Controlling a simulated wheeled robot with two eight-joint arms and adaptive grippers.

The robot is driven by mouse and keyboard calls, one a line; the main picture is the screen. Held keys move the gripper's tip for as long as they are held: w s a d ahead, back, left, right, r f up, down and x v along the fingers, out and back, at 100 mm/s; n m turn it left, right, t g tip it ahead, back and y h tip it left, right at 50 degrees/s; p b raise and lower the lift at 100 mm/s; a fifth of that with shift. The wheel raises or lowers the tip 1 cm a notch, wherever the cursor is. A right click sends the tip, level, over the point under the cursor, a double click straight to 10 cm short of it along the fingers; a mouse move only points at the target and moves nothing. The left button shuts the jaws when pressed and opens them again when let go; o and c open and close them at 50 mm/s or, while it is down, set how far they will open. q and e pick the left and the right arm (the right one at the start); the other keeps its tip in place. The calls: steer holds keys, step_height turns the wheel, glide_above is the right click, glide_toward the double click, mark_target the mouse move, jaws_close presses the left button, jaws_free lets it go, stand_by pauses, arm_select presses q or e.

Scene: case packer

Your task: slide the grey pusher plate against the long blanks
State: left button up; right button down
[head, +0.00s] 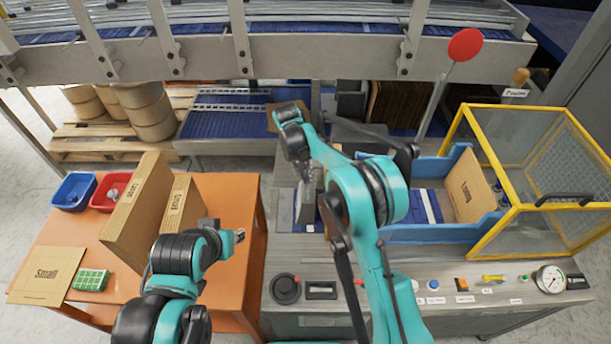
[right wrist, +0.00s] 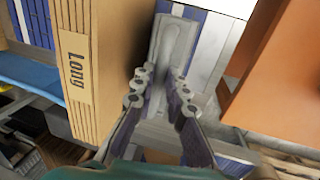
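The grey pusher plate (head: 306,206) stands upright on the machine bed, under my right gripper (head: 307,180). In the right wrist view the plate (right wrist: 173,40) sits between the fingertips of my right gripper (right wrist: 161,82), which look closed on it. The long blanks (right wrist: 80,70), an upright brown stack labelled "Long", stand to the left of the plate in that view, with a narrow gap visible. In the head view my right arm mostly hides this stack. My left gripper (head: 238,236) hangs over the orange table's right side; its fingers are too small to read.
The orange table (head: 245,200) holds upright cartons (head: 140,210), a flat Small blank (head: 48,275), a green block (head: 90,280), a blue bin (head: 73,190) and a red bin (head: 110,190). A yellow-framed guard (head: 480,110) stands right. Control buttons line the front panel (head: 430,298).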

steer(key=shift+d, duration=0.1)
steer(key=d, duration=0.3)
steer(key=shift+d, duration=0.15)
steer(key=c, duration=1.5)
jaws_free()
steer(key=shift+c, duration=0.2)
steer(key=shift+r, duration=0.15)
step_height(320, 180, up, 12)
steer(key=a, duration=0.2)
steer(key=shift+a+f, duration=0.2)
steer(key=shift+f, duration=0.05)
